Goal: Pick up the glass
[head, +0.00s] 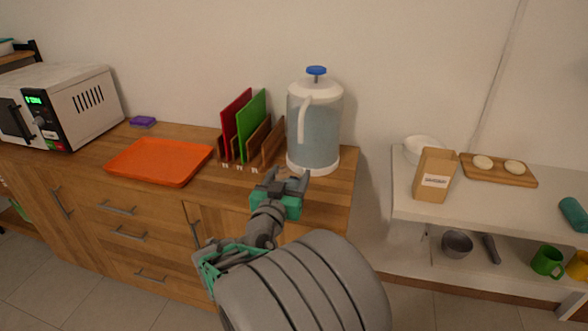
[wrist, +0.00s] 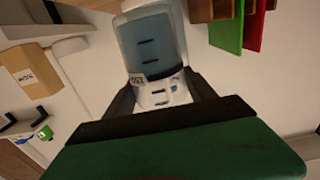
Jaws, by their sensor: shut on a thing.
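My gripper (head: 287,181) is at the counter's front edge, just in front of the base of a large clear water dispenser (head: 316,125) with a white base, white handle and blue knob.
An orange tray (head: 160,161) lies left on the wooden counter (head: 225,187). Red (head: 233,118) and green (head: 251,122) boards stand in a rack left of the dispenser. A microwave (head: 75,100) is far left. A white shelf (head: 500,205) with a paper bag (head: 433,176) is right, across a gap.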

